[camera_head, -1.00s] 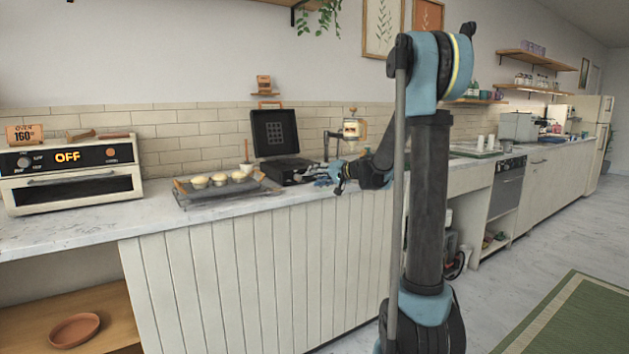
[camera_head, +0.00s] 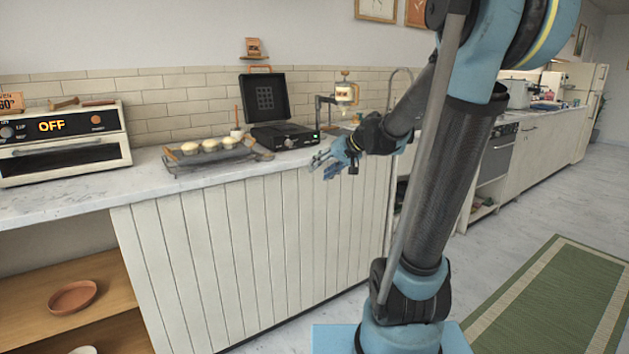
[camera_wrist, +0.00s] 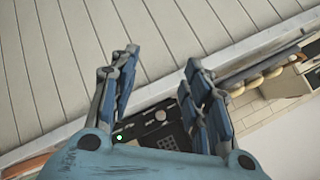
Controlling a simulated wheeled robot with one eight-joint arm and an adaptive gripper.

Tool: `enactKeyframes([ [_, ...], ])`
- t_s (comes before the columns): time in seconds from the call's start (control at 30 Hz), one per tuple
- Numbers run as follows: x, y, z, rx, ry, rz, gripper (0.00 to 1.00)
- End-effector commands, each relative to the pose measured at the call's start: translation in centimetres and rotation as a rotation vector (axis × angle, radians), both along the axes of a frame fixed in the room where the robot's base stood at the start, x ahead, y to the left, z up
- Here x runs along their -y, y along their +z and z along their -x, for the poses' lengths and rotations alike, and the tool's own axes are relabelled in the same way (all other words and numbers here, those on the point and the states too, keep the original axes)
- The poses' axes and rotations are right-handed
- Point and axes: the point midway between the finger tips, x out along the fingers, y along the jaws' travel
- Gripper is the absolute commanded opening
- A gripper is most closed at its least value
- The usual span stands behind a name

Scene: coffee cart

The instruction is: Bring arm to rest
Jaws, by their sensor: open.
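My gripper (camera_head: 322,163) is in front of the counter's edge, at about the height of the countertop. It is open and empty. My arm is bent, with its forearm reaching left toward the counter. In the wrist view, the two fingers of my gripper (camera_wrist: 160,68) are spread apart with nothing between their tips. Behind them show the counter's panelled front (camera_wrist: 60,60) and the waffle iron (camera_wrist: 160,125), seen at a tilt.
The open waffle iron (camera_head: 283,135) stands on the counter (camera_head: 85,202). Left of it a tray (camera_head: 192,162) holds three pale buns. An oven (camera_head: 60,142) reading OFF is at the left. A green rug (camera_head: 560,295) lies on the floor at the right.

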Motion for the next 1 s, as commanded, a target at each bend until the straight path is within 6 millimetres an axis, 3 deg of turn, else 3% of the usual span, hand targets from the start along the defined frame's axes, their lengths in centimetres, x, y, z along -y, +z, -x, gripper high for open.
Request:
enactKeyframes([
  [0.1,1.5,-1.5,3.9,-0.041,0.001,0.072,0.44],
  [0.7,10.9,-10.8,21.5,-0.265,-0.058,0.46,0.44],
  [1.0,15.2,-14.8,27.8,-0.356,-0.115,0.62,0.44],
])
